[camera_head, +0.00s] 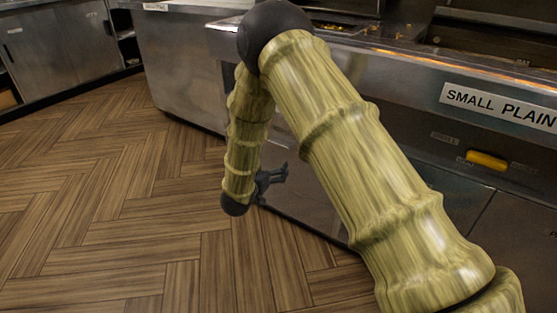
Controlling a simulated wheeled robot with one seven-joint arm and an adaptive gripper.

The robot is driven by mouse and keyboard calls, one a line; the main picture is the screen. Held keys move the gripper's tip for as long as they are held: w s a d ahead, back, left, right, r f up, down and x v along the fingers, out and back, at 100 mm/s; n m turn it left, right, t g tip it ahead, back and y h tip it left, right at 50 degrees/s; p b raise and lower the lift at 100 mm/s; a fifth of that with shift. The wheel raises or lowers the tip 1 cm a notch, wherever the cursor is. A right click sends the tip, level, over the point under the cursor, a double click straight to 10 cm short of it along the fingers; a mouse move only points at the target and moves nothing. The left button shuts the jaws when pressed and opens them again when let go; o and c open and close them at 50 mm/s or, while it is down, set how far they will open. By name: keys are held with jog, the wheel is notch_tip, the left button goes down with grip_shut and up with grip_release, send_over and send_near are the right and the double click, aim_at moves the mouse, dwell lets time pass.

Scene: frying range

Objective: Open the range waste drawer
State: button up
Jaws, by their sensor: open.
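The range (190,75) is a long stainless-steel unit running from the upper middle to the right. Its lower front has steel panels (310,205), partly hidden behind my arm. I cannot tell for sure which panel is the waste drawer; no panel stands visibly pulled out. My gripper (284,171), dark grey and small, is in front of the lower steel front, low near the floor. Its fingers are open, point right toward the panel and look empty. I cannot tell whether they touch it.
A yellow handle (487,160) sits on the front at right, below a "SMALL PLAIN" sign (499,106). Food bits (398,31) lie on top of the range. Steel cabinets (55,45) stand at upper left. The wood-pattern floor (110,200) is clear.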

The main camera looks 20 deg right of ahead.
aim_at(279, 145)
jog(key=w+d+m+h+b, duration=0.1)
jog(key=w+b, duration=0.2)
jog(key=b, duration=0.1)
jog(key=w+d+m+h+b, duration=0.1)
jog(key=w+d+b, duration=0.1)
jog(key=w+b, duration=0.1)
jog(key=w+d+m+g+h+b, duration=0.1)
jog(key=w+d+b, duration=0.1)
jog(key=b, duration=0.4)
jog(key=shift+w+d+r+m+h, duration=0.2)
jog(key=shift+w+m+h, duration=0.1)
jog(key=shift+w, duration=0.2)
jog(key=shift+b+x, duration=0.35)
jog(key=shift+x, duration=0.55)
jog(key=shift+r, duration=0.15)
jog(key=shift+c, duration=0.4)
